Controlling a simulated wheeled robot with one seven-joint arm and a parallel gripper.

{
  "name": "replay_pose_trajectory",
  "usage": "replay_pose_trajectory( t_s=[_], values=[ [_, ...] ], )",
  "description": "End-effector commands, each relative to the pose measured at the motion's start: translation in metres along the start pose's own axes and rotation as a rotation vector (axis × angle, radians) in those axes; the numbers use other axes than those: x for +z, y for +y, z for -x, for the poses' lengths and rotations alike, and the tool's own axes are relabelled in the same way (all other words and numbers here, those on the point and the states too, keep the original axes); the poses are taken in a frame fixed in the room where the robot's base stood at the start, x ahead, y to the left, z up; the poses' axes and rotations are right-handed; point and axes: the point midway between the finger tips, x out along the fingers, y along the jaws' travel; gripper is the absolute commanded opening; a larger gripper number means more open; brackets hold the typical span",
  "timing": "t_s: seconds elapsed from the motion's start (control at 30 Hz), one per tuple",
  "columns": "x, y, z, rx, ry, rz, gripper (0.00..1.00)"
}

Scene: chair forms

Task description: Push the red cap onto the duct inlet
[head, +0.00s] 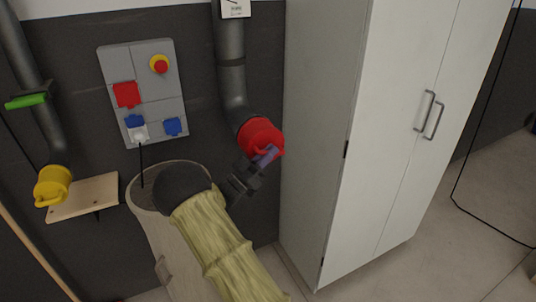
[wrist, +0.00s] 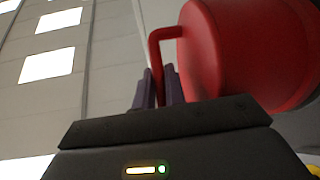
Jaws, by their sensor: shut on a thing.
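The red cap (head: 259,136) sits at the lower end of the grey duct (head: 232,80) in the head view, and the duct inlet is hidden behind it. In the wrist view the red cap (wrist: 250,50) fills the upper right, with its bent handle (wrist: 157,60) to the left. My gripper (head: 266,156) is at the cap's front, and its purple fingers (wrist: 159,88) are shut on the handle. I cannot tell how far the cap is seated on the inlet.
A tall pale cabinet (head: 330,120) stands close to the right of the cap. A grey panel (head: 150,85) with sockets and a red button is on the wall to the left. A yellow cap (head: 52,184) is on another duct at far left, above a wooden shelf (head: 88,197).

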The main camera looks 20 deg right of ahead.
Motion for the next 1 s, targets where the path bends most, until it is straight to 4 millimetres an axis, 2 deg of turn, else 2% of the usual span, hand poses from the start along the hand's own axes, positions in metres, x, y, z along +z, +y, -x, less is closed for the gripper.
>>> replay_pose_trajectory(
  t_s=[0.07,0.1,0.2,0.7,0.87,1.0],
  values=[
    [-0.001,-0.002,0.001,-0.005,0.000,-0.003,0.00],
    [-0.001,-0.002,0.001,-0.005,0.000,-0.003,0.20],
    [-0.001,-0.001,0.000,-0.004,0.000,-0.002,0.38],
    [0.001,-0.001,0.004,-0.004,-0.001,-0.001,0.38],
    [0.001,-0.002,0.021,-0.006,-0.001,-0.001,0.38],
    [0.001,-0.001,0.046,-0.006,0.000,-0.001,0.38]
  ],
)
